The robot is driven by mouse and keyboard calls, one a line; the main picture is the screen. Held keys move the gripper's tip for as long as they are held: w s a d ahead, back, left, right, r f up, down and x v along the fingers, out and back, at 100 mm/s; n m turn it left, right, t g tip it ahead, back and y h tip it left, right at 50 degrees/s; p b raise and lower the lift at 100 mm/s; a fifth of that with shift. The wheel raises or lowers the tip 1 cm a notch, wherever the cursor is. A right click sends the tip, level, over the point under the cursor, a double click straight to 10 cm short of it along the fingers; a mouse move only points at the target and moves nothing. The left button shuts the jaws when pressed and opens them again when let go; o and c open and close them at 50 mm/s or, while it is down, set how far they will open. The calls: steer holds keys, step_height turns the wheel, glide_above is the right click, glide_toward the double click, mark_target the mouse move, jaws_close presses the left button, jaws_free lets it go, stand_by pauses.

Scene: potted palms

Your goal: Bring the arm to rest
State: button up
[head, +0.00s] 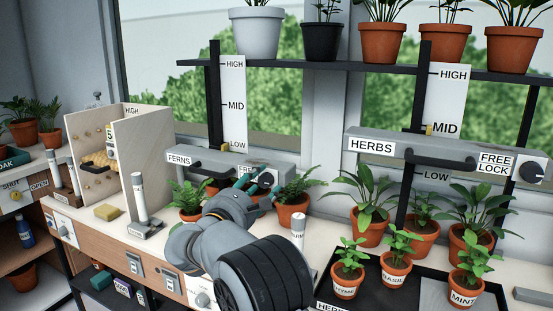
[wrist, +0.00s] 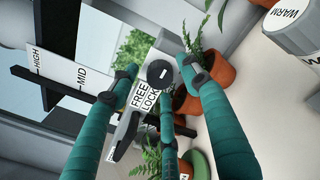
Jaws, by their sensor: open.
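My gripper (head: 256,181) is at the ferns shelf bar (head: 215,165), in the middle of the head view. Its teal fingers are open around or just in front of the dark round lock knob (wrist: 160,74) at the bar's right end. The wrist view shows the fingers spread on either side of this knob, with the FREE/LOCK label (wrist: 143,97) beside it. Whether a finger touches the knob I cannot tell. Nothing is held. My grey arm reaches up from the bottom middle of the head view and hides part of the counter.
Potted ferns (head: 187,198) and (head: 293,207) stand close on both sides of my gripper. A HERBS bar (head: 380,146) and several herb pots are to the right. Pots line the upper shelf (head: 330,70).

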steer(key=shift+r+n+p, duration=0.25)
steer(key=shift+n+p, duration=0.55)
steer(key=shift+p, duration=0.2)
steer(key=shift+s+a+f+n, duration=0.15)
steer(key=shift+s+f+n, duration=0.05)
steer(key=shift+n, duration=0.1)
steer(key=shift+v, duration=0.85)
steer(key=shift+f, duration=0.1)
